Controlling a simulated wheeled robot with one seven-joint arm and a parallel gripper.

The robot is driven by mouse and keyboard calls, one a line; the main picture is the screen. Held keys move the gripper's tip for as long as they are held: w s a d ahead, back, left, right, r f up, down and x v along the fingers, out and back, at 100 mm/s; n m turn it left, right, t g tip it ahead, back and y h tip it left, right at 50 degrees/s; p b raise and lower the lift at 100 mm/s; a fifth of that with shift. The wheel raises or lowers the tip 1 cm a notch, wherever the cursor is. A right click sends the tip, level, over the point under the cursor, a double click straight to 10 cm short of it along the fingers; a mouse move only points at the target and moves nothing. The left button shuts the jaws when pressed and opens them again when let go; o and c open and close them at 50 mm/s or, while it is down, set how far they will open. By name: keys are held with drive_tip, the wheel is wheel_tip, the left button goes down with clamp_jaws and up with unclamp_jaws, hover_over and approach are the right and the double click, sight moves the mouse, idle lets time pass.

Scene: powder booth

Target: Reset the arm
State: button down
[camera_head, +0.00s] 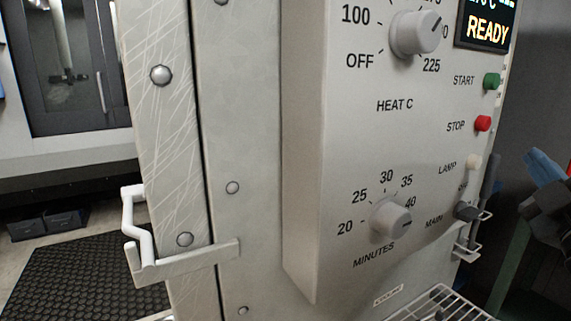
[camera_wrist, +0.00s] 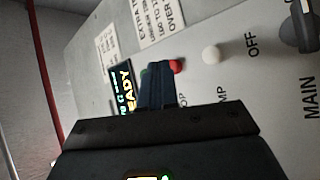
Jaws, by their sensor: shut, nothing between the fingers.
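My gripper (camera_wrist: 158,72) shows in the wrist view with its dark blue fingers together and nothing between them. The fingers point at the control panel (camera_wrist: 235,85) and overlap the edge of the lit READY display (camera_wrist: 122,88) and most of the green start button. I cannot tell how far the fingertips are from the panel.
The panel carries a heat dial (camera_head: 415,33), a minutes dial (camera_head: 390,218), a red stop button (camera_head: 482,123) and a main switch (camera_head: 466,211). A wire rack (camera_head: 440,303) sits low at the right.

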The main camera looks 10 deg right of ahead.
drive_tip(key=s+a+f+m+g+y, duration=0.1)
drive_tip(key=s+a+f+m+y, duration=0.15)
drive_tip(key=s+a+f, duration=0.55)
drive_tip(key=s+a+f+m+g+y, duration=0.1)
drive_tip(key=s+a+f+m+g, duration=0.3)
drive_tip(key=f, duration=0.8)
drive_tip(key=s+a+f+m+y, duration=0.1)
drive_tip(key=s+a+f+y, duration=0.1)
drive_tip(key=s, duration=0.9)
drive_tip(key=s+a+f+m+g+y, duration=0.1)
drive_tip(key=s+a+f+m+y, duration=0.1)
drive_tip(key=s+a+f, duration=0.2)
drive_tip(key=s+a, duration=0.3)
drive_tip(key=s, duration=0.4)
drive_tip(key=shift+s+a+f, duration=0.2)
drive_tip(key=shift+s+f, duration=0.1)
drive_tip(key=shift+f, duration=0.1)
drive_tip(key=c, duration=1.8)
unclamp_jaws()
